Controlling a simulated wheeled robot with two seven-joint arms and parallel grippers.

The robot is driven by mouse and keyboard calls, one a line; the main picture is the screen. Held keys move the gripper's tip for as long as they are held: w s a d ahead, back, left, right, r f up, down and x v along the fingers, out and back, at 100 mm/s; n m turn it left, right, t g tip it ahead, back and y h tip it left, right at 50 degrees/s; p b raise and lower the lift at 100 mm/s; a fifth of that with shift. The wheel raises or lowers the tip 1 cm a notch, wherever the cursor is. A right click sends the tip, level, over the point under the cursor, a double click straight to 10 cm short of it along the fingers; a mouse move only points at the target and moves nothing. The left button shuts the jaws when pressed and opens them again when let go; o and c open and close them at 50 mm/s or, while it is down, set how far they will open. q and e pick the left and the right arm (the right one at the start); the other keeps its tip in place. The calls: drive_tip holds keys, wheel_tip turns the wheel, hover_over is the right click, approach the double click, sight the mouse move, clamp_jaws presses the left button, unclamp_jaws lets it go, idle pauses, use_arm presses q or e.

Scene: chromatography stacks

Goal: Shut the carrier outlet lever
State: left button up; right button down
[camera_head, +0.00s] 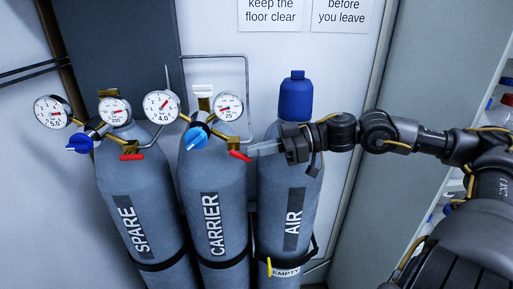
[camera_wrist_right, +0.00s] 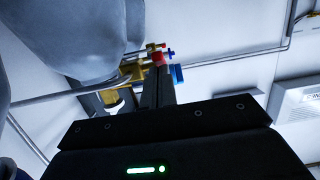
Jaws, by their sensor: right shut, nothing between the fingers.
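The carrier cylinder (camera_head: 211,180), labelled CARRIER, stands in the middle of three grey cylinders. Its red outlet lever (camera_head: 239,156) sits low on the right of its regulator and slants down to the right. My right gripper (camera_head: 252,151) reaches in from the right, in front of the AIR cylinder, its fingers shut and empty. Its fingertips are at or very close to the lever's right end; I cannot tell whether they touch. In the right wrist view, the shut fingers (camera_wrist_right: 158,88) point at red, blue and brass regulator parts and partly hide them. My left gripper is not in view.
The carrier regulator has a blue knob (camera_head: 196,138) and two gauges. The SPARE cylinder (camera_head: 137,205) at left has a similar regulator and its own red lever (camera_head: 131,157). The AIR cylinder (camera_head: 293,190) has a blue cap (camera_head: 295,98). Shelves stand at the far right.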

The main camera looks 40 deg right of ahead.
sight(250, 161)
wheel_tip(250, 161, down, 3)
drive_tip(key=t+y+b, duration=0.2)
drive_tip(key=y, duration=0.2)
drive_tip(key=shift+a+t+b, duration=0.1)
drive_tip(key=shift+t+b, duration=0.2)
drive_tip(key=shift+w+a+f+t+y+b, duration=0.2)
drive_tip(key=shift+t+y, duration=0.15)
drive_tip(key=shift+y, duration=0.15)
drive_tip(key=shift+w+a+f+t+y+b, duration=0.1)
drive_tip(key=shift+f+t+y+b, duration=0.05)
drive_tip(key=shift+t+y, duration=0.3)
drive_tip(key=shift+a+f, duration=0.1)
drive_tip(key=shift+f, duration=0.1)
drive_tip(key=shift+r, duration=0.1)
